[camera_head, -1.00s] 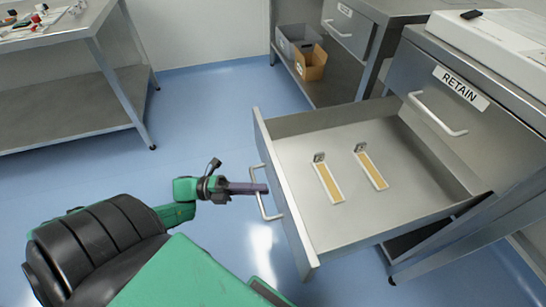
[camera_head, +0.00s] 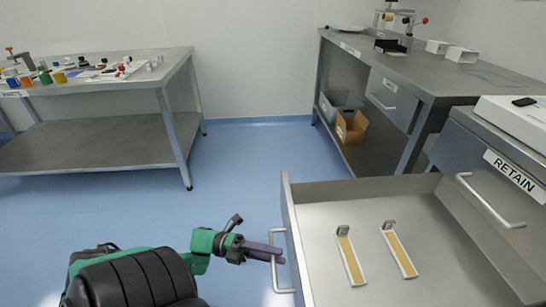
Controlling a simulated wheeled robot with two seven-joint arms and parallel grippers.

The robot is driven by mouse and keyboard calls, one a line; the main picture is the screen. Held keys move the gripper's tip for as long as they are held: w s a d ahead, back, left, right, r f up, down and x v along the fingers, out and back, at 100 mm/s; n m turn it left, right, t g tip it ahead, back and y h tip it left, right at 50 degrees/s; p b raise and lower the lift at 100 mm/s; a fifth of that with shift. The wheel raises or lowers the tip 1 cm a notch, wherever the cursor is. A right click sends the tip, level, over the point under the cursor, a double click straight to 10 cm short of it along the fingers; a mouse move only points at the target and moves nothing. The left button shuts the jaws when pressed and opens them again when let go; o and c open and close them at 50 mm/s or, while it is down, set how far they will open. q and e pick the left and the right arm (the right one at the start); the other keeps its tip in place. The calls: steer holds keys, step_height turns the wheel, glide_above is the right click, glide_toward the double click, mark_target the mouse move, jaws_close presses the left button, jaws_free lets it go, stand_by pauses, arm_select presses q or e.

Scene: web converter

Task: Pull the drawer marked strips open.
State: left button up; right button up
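A drawer (camera_head: 345,190) stands pulled far out of the bench at the lower right. Its front panel (camera_head: 296,240) is seen from above and edge-on, so any label on its outer face is hidden. Two flat strips (camera_head: 350,258) (camera_head: 400,252) with tan faces and small grey ends lie inside. My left gripper (camera_head: 277,254) is at the drawer's pale handle (camera_head: 273,280), its dark purple fingers close together across the bar and looking shut on it. My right gripper is not in view.
A drawer marked RETAIN (camera_head: 495,205) is shut at the right, beside the open one. A further bench (camera_head: 440,80) has a shut drawer and a cardboard box (camera_head: 351,127) on its lower shelf. A cluttered table (camera_head: 110,85) stands at the left. Blue floor (camera_head: 235,165) between is clear.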

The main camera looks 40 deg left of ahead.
arm_select(q)
steer(key=shift+s+a, duration=0.1)
steer(key=shift+a, duration=0.1)
steer(key=b+v, duration=0.4)
steer(key=v, duration=1)
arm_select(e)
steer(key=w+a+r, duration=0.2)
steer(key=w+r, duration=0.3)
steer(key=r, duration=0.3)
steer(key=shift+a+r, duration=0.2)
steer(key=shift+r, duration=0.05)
arm_select(q)
steer(key=shift+s, duration=0.1)
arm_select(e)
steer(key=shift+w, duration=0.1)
